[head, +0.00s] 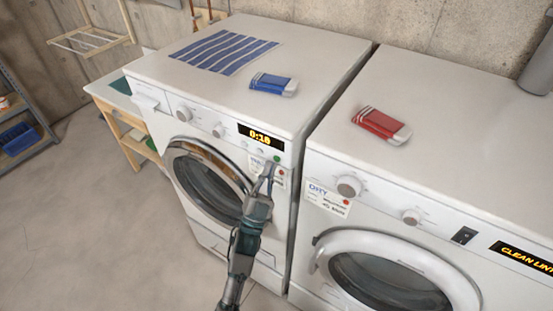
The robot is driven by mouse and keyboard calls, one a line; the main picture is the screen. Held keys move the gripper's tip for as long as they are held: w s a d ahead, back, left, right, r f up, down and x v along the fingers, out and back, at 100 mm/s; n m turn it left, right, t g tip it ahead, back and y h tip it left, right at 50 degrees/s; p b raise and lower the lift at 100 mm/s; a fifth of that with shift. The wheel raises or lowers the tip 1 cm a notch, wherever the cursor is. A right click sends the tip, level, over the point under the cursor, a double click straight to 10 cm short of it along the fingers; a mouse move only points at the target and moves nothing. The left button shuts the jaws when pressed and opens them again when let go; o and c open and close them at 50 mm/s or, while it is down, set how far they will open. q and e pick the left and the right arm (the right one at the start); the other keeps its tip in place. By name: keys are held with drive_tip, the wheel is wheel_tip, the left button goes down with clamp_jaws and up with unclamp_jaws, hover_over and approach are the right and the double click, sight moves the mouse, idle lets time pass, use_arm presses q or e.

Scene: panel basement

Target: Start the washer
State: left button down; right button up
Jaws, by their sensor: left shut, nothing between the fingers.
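The washer (140,68) is the white front-loading machine on the left. Its round door (205,185) looks closed. Its display (261,137) is lit with yellow digits, which look like 0:15 or 0:16. A green button (277,158) sits below the display's right end, with a small red mark (281,173) under it. My left gripper (270,168) is shut and empty, pointing up at the panel, its tips just below and left of the green button. I cannot tell whether they touch the panel. My right gripper is out of view.
A dryer (460,110) labelled DRY stands close on the right, with a red-and-white packet (381,125) on top. A blue-and-white packet (273,84) and a striped cloth (224,51) lie on the washer. A wooden table (118,118) stands at left. The floor in front is clear.

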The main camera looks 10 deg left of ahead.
use_arm(q)
drive_tip(key=shift+w, duration=0.1)
drive_tip(key=shift+w+d, duration=0.15)
drive_tip(key=shift+w, duration=0.1)
